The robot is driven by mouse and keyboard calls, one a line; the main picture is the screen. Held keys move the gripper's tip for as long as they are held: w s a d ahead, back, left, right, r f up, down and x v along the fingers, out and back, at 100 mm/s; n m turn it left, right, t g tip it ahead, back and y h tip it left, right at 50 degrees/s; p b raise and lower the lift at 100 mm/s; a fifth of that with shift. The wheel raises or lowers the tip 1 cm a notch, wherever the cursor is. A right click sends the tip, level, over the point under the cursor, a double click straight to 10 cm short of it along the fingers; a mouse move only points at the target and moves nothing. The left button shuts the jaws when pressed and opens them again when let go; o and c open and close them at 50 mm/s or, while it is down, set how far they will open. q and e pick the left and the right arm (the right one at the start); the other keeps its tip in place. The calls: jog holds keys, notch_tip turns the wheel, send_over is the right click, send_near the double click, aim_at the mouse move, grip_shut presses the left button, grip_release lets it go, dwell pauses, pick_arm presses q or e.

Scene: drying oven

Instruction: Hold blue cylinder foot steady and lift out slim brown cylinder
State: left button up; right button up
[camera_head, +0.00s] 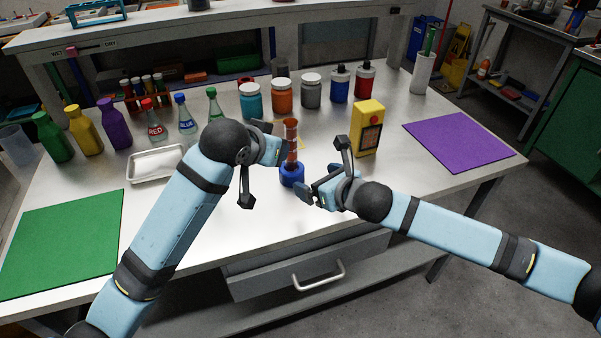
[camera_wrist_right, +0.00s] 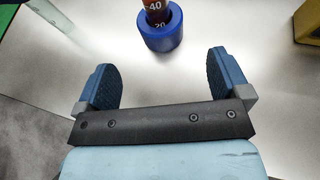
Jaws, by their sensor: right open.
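The slim brown cylinder (camera_head: 291,133) stands upright in its blue foot (camera_head: 292,175) on the table in the head view. In the right wrist view, the brown cylinder (camera_wrist_right: 156,11) shows white marks, and its blue foot (camera_wrist_right: 162,38) lies just beyond my fingertips. My right gripper (camera_head: 319,183) is open and empty, low to the right of the blue foot; its two fingers show apart in the wrist view (camera_wrist_right: 161,78). My left gripper (camera_head: 277,142) is at the left of the brown cylinder's upper part. Its fingers are partly hidden, and I cannot tell whether they touch the cylinder.
A yellow box (camera_head: 368,129) stands right of the cylinder. Several jars (camera_head: 281,97) and bottles (camera_head: 188,123) stand behind and left. A white tray (camera_head: 157,164), a green mat (camera_head: 62,243) and a purple mat (camera_head: 458,142) lie on the table. The table front is clear.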

aim_at(298, 172)
jog(key=x, duration=1)
jog(key=shift+r, duration=0.1)
jog(key=c, duration=1)
